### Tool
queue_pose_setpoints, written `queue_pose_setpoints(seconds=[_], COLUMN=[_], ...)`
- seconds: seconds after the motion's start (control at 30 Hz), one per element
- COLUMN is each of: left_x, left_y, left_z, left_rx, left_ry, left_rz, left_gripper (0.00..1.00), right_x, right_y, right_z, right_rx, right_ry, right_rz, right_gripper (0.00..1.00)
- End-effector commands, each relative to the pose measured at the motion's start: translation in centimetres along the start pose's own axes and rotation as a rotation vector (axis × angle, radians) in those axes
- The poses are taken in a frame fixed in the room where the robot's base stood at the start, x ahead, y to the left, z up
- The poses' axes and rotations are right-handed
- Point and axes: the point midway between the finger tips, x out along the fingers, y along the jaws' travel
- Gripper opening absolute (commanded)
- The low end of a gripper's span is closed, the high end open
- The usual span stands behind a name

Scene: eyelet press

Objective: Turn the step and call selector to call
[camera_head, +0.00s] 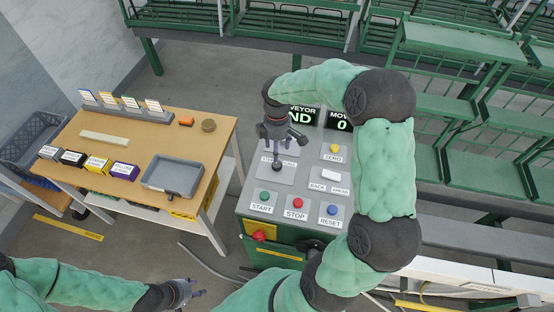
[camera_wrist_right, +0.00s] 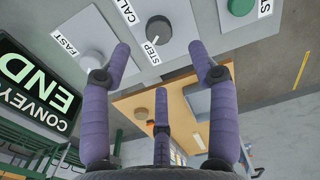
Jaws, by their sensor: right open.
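The step and call selector is a dark round knob (camera_wrist_right: 160,30) on a grey plate in the right wrist view, with STEP and CALL labels beside it. Its pale pointer line is turned toward STEP. In the head view the knob (camera_head: 277,166) is partly covered by my right gripper (camera_head: 280,140), which is just above it. The right gripper's three purple fingers (camera_wrist_right: 160,65) are spread and empty, apart from the knob. My left gripper (camera_head: 188,290) is low at the bottom left, away from the panel, its small fingers apart with nothing seen between them.
The grey panel also has START (camera_head: 264,196), STOP (camera_head: 298,202) and RESET (camera_head: 332,209) buttons, a yellow ZERO button (camera_head: 334,149) and a white rocker (camera_head: 330,174). The conveyor display (camera_head: 303,115) stands behind. A wooden table (camera_head: 150,135) with a grey tray (camera_head: 172,176) is at left.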

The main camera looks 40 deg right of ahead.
Motion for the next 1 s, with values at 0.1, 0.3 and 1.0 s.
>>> queue_pose_setpoints(seconds=[0.1, 0.3, 1.0], left_x=[0.3, 0.6, 0.7], left_y=[-0.1, -0.2, -0.2], left_z=[0.0, -0.1, -0.1], left_rx=[0.000, 0.001, 0.001], left_ry=[0.000, 0.001, 0.001], left_rz=[0.000, 0.000, 0.000], left_gripper=[0.40, 0.40, 0.40], right_x=[2.4, 5.8, 8.5], right_y=[-0.1, -0.1, 0.0], right_z=[0.1, 0.1, 0.0], right_rx=[0.000, 0.000, 0.000], right_ry=[-0.002, -0.001, 0.000], right_rz=[-0.004, -0.003, 0.000], right_gripper=[0.60, 0.60, 0.35])
